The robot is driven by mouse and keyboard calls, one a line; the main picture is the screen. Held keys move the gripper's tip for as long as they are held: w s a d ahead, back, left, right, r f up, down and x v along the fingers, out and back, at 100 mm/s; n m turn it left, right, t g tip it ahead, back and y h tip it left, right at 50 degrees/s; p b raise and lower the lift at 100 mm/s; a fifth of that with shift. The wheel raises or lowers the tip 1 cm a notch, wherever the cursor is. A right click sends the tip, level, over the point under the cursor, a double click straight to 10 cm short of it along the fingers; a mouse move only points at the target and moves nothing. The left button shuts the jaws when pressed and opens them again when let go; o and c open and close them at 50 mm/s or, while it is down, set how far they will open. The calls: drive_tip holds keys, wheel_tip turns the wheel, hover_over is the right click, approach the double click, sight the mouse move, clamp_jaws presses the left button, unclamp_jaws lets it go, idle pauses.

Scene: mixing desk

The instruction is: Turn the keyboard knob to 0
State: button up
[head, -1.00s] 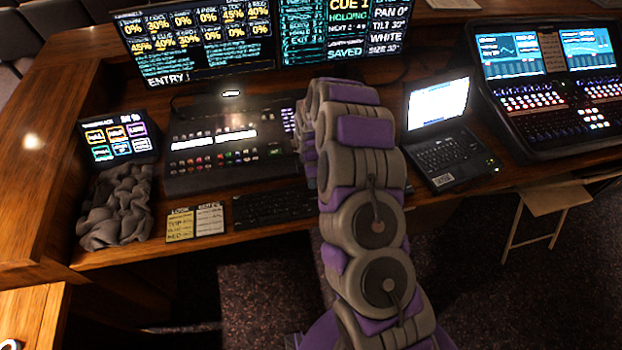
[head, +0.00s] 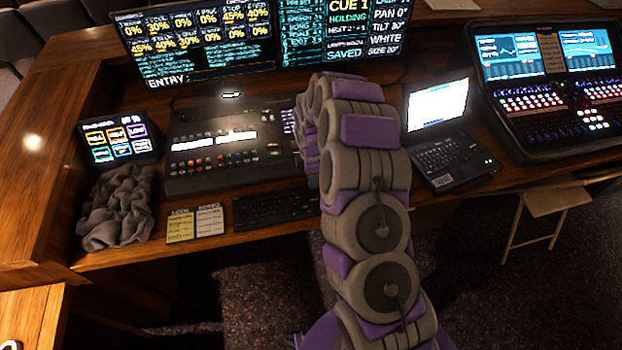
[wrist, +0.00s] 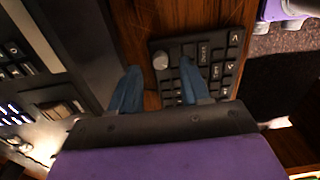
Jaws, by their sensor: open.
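The black keyboard (head: 270,208) lies along the desk's front edge in the head view, its right end hidden behind my arm. In the wrist view the keyboard (wrist: 222,65) shows its keys and a small round grey knob (wrist: 160,61) at its corner. My gripper (wrist: 160,68) is open, with two blue fingers. The knob appears between the fingertips in this view. I cannot tell whether either finger touches it or how far above it they are. No mark showing the knob's setting can be read. My gripper is hidden behind my arm in the head view.
A mixing console (head: 215,150) stands behind the keyboard, and its dark side (wrist: 75,50) is close left of my gripper. A laptop (head: 445,150) is to the right. Note cards (head: 195,222) and a crumpled grey cloth (head: 117,208) lie left. Bare wood (wrist: 180,15) shows beyond the keyboard.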

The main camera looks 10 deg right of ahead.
wheel_tip(320, 180, up, 15)
drive_tip(key=p, duration=0.1)
drive_tip(key=shift+f+p, duration=0.15)
drive_tip(key=shift+p, duration=0.15)
idle(0.4)
drive_tip(key=s+a+r+m, duration=0.1)
drive_tip(key=s+r+m, duration=0.3)
drive_tip(key=s+r, duration=0.45)
drive_tip(key=s+a+r+m, duration=0.1)
drive_tip(key=s+r+m, duration=0.35)
drive_tip(key=s, duration=0.65)
drive_tip(key=s+d+r+m+g+b, duration=0.1)
drive_tip(key=s+m, duration=0.8)
drive_tip(key=s, duration=1.3)
drive_tip(key=shift+s+d+r+m+g, duration=0.25)
drive_tip(key=shift+s+d+m+g, duration=0.15)
drive_tip(key=shift+d, duration=0.1)
